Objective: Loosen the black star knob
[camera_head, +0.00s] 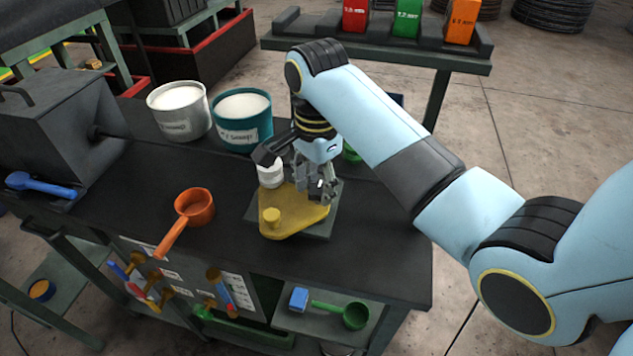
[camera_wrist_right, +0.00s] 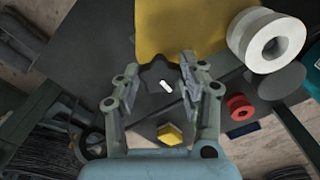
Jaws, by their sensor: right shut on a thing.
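The black star knob (camera_wrist_right: 158,74) shows in the right wrist view, with a short white mark on it, beside the yellow plate (camera_wrist_right: 180,28). In the head view the yellow plate (camera_head: 296,212) lies on a dark base on the bench, and the knob is largely hidden by my gripper. My right gripper (camera_head: 318,189) reaches down at the right part of the plate. In the wrist view its two fingers (camera_wrist_right: 160,80) stand on either side of the knob, shut on it. My left gripper is not in view.
A white cylinder (camera_head: 270,174) stands close behind the plate. White (camera_head: 179,111) and teal (camera_head: 242,119) buckets stand at the back. An orange ladle (camera_head: 194,207) lies to the left, and a blue-handled tool (camera_head: 40,185) lies farther left. The front right bench top is clear.

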